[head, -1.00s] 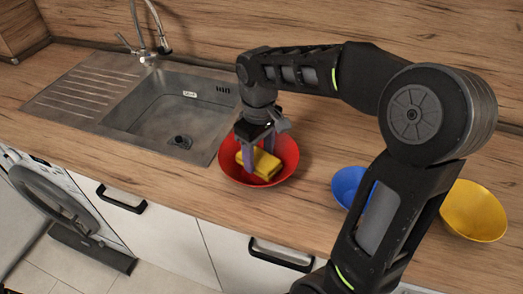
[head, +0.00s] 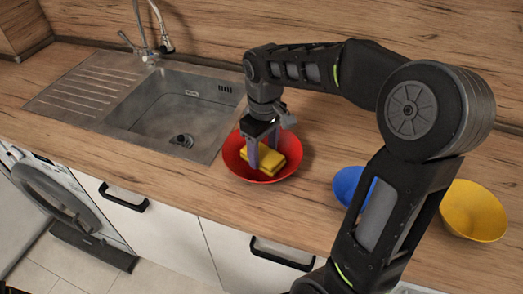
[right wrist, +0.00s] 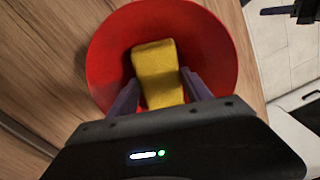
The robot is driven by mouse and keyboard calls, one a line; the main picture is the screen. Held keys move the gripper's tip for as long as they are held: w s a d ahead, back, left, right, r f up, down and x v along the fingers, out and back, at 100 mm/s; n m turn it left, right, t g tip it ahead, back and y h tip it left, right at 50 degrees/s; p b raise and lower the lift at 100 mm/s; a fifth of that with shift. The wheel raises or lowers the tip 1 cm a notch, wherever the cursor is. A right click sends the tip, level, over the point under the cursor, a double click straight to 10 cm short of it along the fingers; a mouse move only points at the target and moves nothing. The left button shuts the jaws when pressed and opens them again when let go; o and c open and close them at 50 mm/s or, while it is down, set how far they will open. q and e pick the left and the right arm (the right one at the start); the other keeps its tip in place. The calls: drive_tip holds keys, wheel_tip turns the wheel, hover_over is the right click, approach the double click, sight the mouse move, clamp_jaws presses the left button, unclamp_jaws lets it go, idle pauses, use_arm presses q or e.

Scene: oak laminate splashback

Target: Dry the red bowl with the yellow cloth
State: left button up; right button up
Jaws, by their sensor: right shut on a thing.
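The red bowl (head: 238,165) stands on the wooden worktop just right of the sink in the head view. It also fills the upper middle of the right wrist view (right wrist: 108,65). The folded yellow cloth (head: 287,146) is inside the bowl, and it shows between my fingers in the right wrist view (right wrist: 155,62). My right gripper (head: 264,160) points down into the bowl and is shut on the cloth. Whether the cloth presses on the bowl's inside is hard to tell.
A metal sink (head: 170,110) with a tap (head: 150,35) lies left of the bowl. A blue bowl (head: 347,184) and a yellow bowl (head: 473,211) stand to the right, partly behind my right arm. The worktop's front edge is close to the red bowl.

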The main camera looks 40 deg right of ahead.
drive_tip(key=shift+s+f, duration=0.1)
drive_tip(key=shift+s+a, duration=0.2)
drive_tip(key=shift+a, duration=0.7)
drive_tip(key=shift+d, duration=0.15)
drive_tip(key=shift+w+d, duration=0.25)
drive_tip(key=shift+d, duration=0.55)
drive_tip(key=shift+a, duration=0.1)
drive_tip(key=shift+s+a, duration=0.25)
drive_tip(key=shift+a, duration=0.6)
